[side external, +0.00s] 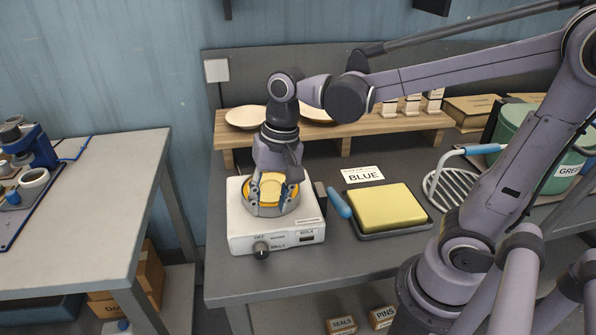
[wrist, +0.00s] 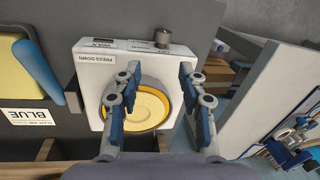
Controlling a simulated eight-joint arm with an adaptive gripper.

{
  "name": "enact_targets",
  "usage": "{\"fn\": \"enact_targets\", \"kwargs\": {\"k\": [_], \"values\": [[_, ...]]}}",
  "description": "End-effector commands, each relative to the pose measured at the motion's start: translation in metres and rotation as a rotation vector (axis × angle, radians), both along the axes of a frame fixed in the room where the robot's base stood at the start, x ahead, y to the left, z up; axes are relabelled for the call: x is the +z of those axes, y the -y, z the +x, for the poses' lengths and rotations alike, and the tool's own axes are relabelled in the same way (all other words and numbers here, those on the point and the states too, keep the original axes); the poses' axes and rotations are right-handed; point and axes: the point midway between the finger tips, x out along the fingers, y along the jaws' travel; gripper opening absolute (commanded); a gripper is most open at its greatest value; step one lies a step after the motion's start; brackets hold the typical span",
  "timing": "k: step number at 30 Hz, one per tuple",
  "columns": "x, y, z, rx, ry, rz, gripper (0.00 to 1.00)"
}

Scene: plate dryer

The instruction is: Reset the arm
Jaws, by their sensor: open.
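My gripper (wrist: 160,95) is open and points down over the white plate dryer (side external: 292,238). In the wrist view its two fingers stand apart on either side of the dryer's round yellow top (wrist: 140,106), with nothing held between them. In the side view the fingers are close to that yellow top, and I cannot tell whether they touch it. The dryer has a dark knob (side external: 261,249) on its front. A "PRESS DOWN" label (wrist: 97,59) shows on the dryer in the wrist view.
Right of the dryer are a blue-handled tool (side external: 339,203), a yellow block (side external: 386,208) on a dark tray, a "BLUE" card (side external: 362,175), a wire rack (side external: 455,186) and a green container (side external: 530,135). A wooden shelf (side external: 375,127) with plates stands behind. A gap separates the left table (side external: 95,205).

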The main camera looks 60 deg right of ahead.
Motion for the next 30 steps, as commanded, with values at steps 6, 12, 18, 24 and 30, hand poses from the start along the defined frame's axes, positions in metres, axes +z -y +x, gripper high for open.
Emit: {"fn": "enact_targets", "kwargs": {"k": [6, 12, 18, 24, 30], "values": [[0.003, 0.031, -0.017, 0.204, 0.222, -0.082, 0.42], [0.002, 0.057, -0.030, 0.403, 0.413, -0.217, 0.42], [0.001, 0.071, -0.036, 0.530, 0.516, -0.327, 0.42], [0.000, 0.074, -0.037, 0.559, 0.537, -0.355, 0.42], [0.000, 0.074, -0.037, 0.559, 0.537, -0.355, 0.42]]}}
